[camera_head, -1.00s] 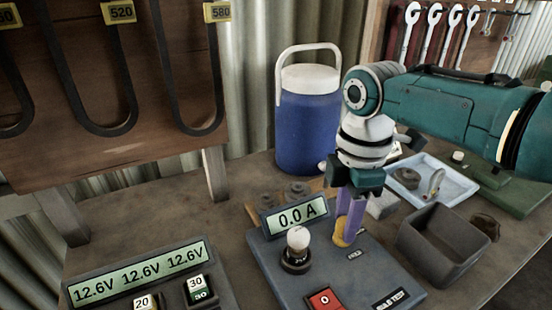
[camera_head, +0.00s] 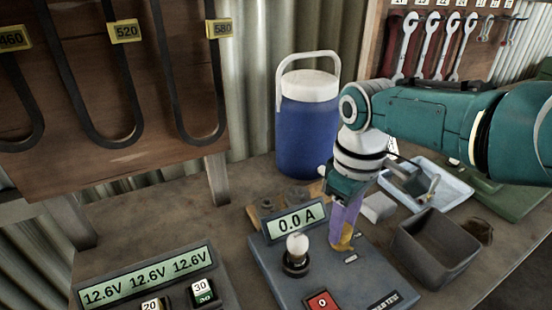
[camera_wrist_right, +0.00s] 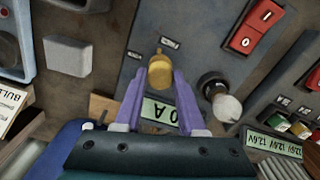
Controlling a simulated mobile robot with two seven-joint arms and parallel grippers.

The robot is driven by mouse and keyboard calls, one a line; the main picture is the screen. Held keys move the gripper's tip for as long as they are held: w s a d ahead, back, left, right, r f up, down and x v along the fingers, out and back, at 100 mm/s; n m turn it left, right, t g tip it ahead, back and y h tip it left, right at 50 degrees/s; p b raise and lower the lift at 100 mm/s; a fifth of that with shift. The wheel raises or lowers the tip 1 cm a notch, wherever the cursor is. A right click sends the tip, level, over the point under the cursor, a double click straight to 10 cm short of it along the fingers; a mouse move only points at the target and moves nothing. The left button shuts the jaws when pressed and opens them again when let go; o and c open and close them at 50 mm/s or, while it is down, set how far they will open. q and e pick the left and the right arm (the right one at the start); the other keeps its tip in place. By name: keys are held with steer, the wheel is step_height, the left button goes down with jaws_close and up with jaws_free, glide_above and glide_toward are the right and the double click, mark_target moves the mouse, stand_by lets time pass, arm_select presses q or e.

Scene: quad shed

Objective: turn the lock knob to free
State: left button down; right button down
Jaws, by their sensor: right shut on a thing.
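The lock knob is a small brass-yellow knob (camera_head: 341,247) on the grey-blue bulb test panel (camera_head: 290,278). In the right wrist view the knob (camera_wrist_right: 160,72) sits between the purple fingertips, its small tip pointing away from the gripper, near two small labels (camera_wrist_right: 170,43) too small to read. My right gripper (camera_head: 343,238) reaches down from above, tilted, with its purple fingers shut on the knob. The fingers hide part of the knob in the head view. My left gripper is not in view.
On the panel are a white bulb (camera_head: 297,245), a red switch (camera_head: 322,302) and a display (camera_head: 297,222) reading 0.0 A. A grey open bin (camera_head: 436,262) stands close on the right. A blue cooler (camera_head: 308,130) stands behind. A light-blue tray (camera_head: 455,190) lies behind the bin.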

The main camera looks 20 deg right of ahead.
steer(key=m, duration=0.4)
steer(key=shift+m, duration=0.4)
stand_by(0.4)
steer(key=c, duration=0.5)
jaws_free()
step_height(320, 180, up, 8)
steer(key=p, duration=0.6)
steer(key=shift+r, duration=1)
steer(key=shift+s, duration=0.1)
